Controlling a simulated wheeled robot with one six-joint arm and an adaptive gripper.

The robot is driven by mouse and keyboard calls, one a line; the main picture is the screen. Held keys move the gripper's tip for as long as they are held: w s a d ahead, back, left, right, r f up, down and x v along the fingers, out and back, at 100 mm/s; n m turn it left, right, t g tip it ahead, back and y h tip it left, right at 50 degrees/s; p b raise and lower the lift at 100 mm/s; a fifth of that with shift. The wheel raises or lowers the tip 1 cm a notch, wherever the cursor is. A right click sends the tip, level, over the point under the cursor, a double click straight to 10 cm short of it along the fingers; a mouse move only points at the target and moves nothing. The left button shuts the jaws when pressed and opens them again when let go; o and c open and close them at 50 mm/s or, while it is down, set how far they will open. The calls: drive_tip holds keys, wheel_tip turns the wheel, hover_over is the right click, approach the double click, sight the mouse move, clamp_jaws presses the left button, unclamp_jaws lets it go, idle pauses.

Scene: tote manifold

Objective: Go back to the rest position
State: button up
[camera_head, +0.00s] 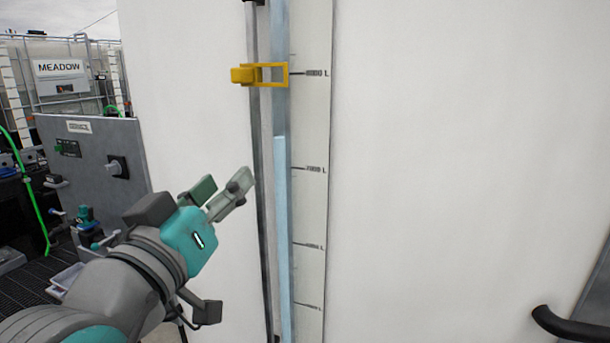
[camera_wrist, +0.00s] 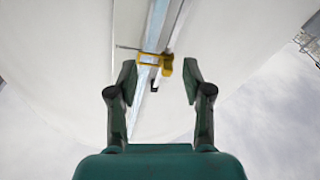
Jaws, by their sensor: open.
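My gripper (camera_head: 222,192) is open and empty in front of the white tank (camera_head: 440,150), to the left of the dark rail of its level gauge in the head view. In the wrist view my gripper (camera_wrist: 160,85) shows its two fingers apart with nothing between them. A yellow sliding marker (camera_head: 262,75) sits on the gauge near the top mark, above my gripper and apart from it. The yellow marker also shows beyond the fingertips in the wrist view (camera_wrist: 166,66). Pale blue liquid (camera_head: 281,220) in the sight tube stands below the marker.
A grey service panel (camera_head: 95,160) with a dark knob stands at the left. Behind it is a caged tote with a MEADOW sign (camera_head: 60,68). A green hose (camera_head: 35,200) hangs at the far left. A black curved handle (camera_head: 570,325) juts in at the lower right.

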drive_tip(key=w+d+f+n+y, duration=0.2)
drive_tip(key=w+f+n, duration=0.1)
drive_tip(key=f, duration=0.8)
drive_tip(key=s+d+f+n+g+y, duration=0.15)
drive_tip(key=d+f, duration=0.25)
drive_tip(key=f, duration=0.5)
drive_tip(key=s+d+f+n+y, duration=0.15)
drive_tip(key=d+f, duration=0.25)
drive_tip(key=f, duration=0.6)
drive_tip(key=s+d+f+n+y, duration=0.1)
drive_tip(key=s+d+f+y, duration=0.2)
drive_tip(key=f, duration=0.6)
drive_tip(key=s+d+f+m+g, duration=0.1)
drive_tip(key=s+d+f, duration=0.4)
drive_tip(key=s, duration=0.3)
drive_tip(key=s+d+f+m+g, duration=0.1)
drive_tip(key=s+d+f, duration=0.45)
drive_tip(key=s, duration=0.25)
drive_tip(key=s+d+m+h, duration=0.1)
drive_tip(key=s+d+m, duration=0.1)
drive_tip(key=s, duration=0.7)
drive_tip(key=s+d+r+m+g+h, duration=0.1)
drive_tip(key=s+d+m, duration=0.2)
drive_tip(key=s, duration=0.6)
drive_tip(key=shift+d+r+m+h, duration=0.2)
drive_tip(key=shift+r+m+h, duration=0.1)
drive_tip(key=shift+h, duration=0.1)
drive_tip(key=shift+s, duration=0.1)
drive_tip(key=shift+c, duration=0.2)
